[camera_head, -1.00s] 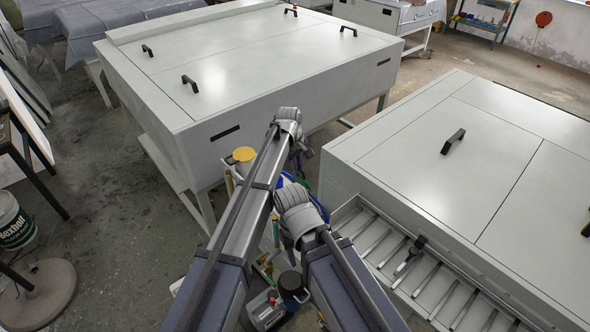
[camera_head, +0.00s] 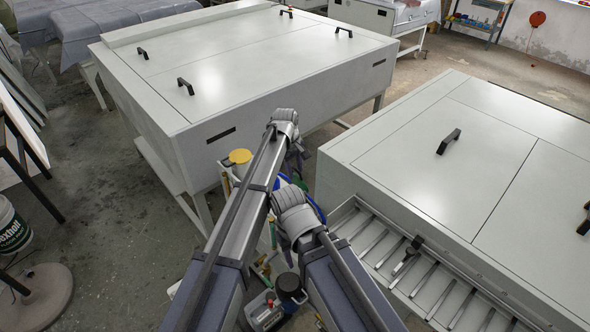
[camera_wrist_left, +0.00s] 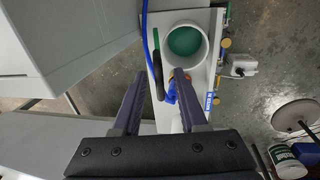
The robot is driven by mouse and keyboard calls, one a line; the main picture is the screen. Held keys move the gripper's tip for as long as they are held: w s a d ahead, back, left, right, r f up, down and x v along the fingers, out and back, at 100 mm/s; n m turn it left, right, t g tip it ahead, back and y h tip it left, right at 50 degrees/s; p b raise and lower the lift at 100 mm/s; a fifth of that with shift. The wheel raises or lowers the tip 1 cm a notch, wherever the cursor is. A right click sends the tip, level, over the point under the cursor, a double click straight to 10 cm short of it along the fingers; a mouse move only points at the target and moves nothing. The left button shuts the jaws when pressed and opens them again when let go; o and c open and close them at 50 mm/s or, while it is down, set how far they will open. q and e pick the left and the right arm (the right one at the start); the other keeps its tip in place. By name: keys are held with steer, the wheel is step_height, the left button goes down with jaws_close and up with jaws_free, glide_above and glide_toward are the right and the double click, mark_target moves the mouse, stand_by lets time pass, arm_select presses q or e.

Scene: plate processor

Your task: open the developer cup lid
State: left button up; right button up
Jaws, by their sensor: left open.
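My left gripper (camera_wrist_left: 159,74) is open in the left wrist view. A dark, slim object (camera_wrist_left: 158,76) shows between its fingertips; whether they touch it I cannot tell. Just above the right fingertip is a round white container (camera_wrist_left: 185,42) with a green surface inside its rim. No lid labelled as the developer cup's is readable. In the head view a yellow round top (camera_head: 240,156) shows left of my left arm, and a black-topped jar (camera_head: 290,285) stands low between the arms. My left gripper is mostly hidden behind its wrist there, and my right gripper is hidden under its arm.
A large pale cabinet (camera_head: 250,50) with black handles stands behind. Another pale machine (camera_head: 410,150) with a slatted tray (camera_head: 430,284) is close on the right. A blue hose (camera_wrist_left: 147,25) runs beside the white container. A labelled bucket (camera_head: 12,228) stands on the floor at left.

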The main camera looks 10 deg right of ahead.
arm_select(q)
step_height(320, 180, up, 8)
steer(key=a+p, duration=0.1)
steer(key=p, duration=0.6)
steer(key=shift+s+f+p, duration=0.15)
steer(key=shift+s+p, duration=0.25)
steer(key=s+a+m+y, duration=0.1)
steer(key=s+a+m, duration=0.6)
steer(key=s+a, duration=1.9)
steer(key=s+d+f+m+g+y+b, duration=0.1)
steer(key=s+d+f+m+b, duration=0.3)
steer(key=d+f+b, duration=0.7)
steer(key=shift+s+d+f+y, duration=0.15)
steer(key=shift+s+d+y, duration=0.15)
steer(key=shift+s+d, duration=0.6)
